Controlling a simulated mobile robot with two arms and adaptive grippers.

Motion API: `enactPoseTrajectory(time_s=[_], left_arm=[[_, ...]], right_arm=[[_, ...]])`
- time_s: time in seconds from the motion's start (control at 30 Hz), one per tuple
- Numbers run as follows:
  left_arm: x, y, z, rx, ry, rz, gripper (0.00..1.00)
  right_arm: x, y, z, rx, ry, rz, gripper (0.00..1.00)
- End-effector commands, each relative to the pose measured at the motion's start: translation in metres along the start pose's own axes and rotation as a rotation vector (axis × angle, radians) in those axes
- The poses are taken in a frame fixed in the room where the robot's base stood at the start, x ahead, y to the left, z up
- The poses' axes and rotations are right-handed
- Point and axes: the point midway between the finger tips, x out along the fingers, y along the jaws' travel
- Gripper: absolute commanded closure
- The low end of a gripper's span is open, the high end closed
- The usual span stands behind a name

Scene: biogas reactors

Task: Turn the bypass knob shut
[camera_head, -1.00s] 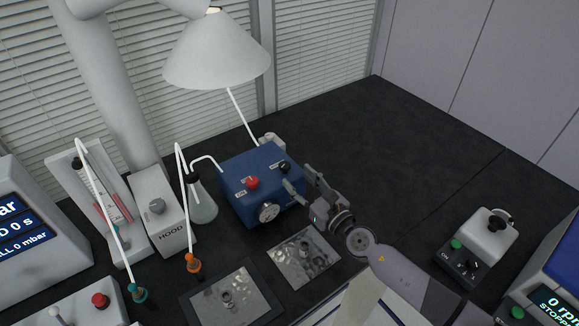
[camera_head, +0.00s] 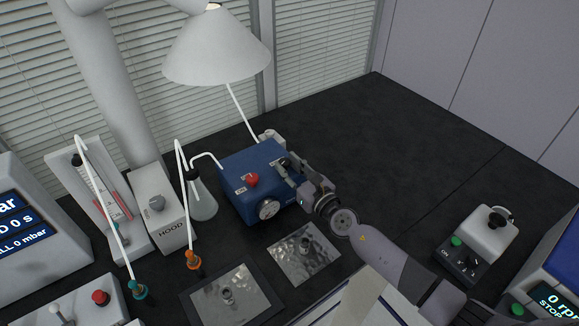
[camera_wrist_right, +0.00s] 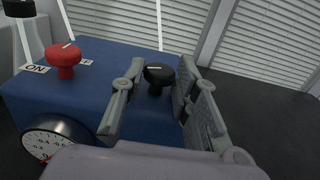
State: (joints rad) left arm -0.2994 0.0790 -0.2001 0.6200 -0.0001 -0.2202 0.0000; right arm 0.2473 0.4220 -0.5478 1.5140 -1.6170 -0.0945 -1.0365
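A black knob (camera_head: 285,162) with a pale line on its top stands on the blue box (camera_head: 236,166); I take it for the bypass knob. It also shows in the right wrist view (camera_wrist_right: 157,76). My right gripper (camera_head: 288,166) is at the box's right side. In the right wrist view the gripper (camera_wrist_right: 160,80) is open, one finger on each side of the black knob. I see gaps between fingers and knob there. A red knob (camera_wrist_right: 65,60) by an ON label and a round dial (camera_wrist_right: 52,138) are on the same box. My left gripper is not in view.
A flask (camera_head: 202,200) with tubing stands left of the blue box, beside the HOOD unit (camera_head: 163,209). Two metal plates lie in front, one close to the box (camera_head: 304,253). The black bench (camera_head: 400,140) is clear behind and to the right.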

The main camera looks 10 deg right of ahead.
Motion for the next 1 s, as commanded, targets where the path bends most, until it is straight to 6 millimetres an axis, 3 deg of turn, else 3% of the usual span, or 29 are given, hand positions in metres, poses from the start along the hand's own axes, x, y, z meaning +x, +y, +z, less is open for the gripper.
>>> enactPoseTrajectory(time_s=[0.4,0.67,1.0], left_arm=[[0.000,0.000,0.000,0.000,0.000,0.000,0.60],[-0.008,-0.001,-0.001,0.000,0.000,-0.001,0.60],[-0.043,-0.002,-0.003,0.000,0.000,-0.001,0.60]], right_arm=[[0.000,0.000,0.000,0.000,0.000,0.000,1.00],[0.000,0.001,0.002,0.003,0.001,-0.028,1.00],[0.001,0.007,0.005,0.006,0.002,-0.207,1.00]])
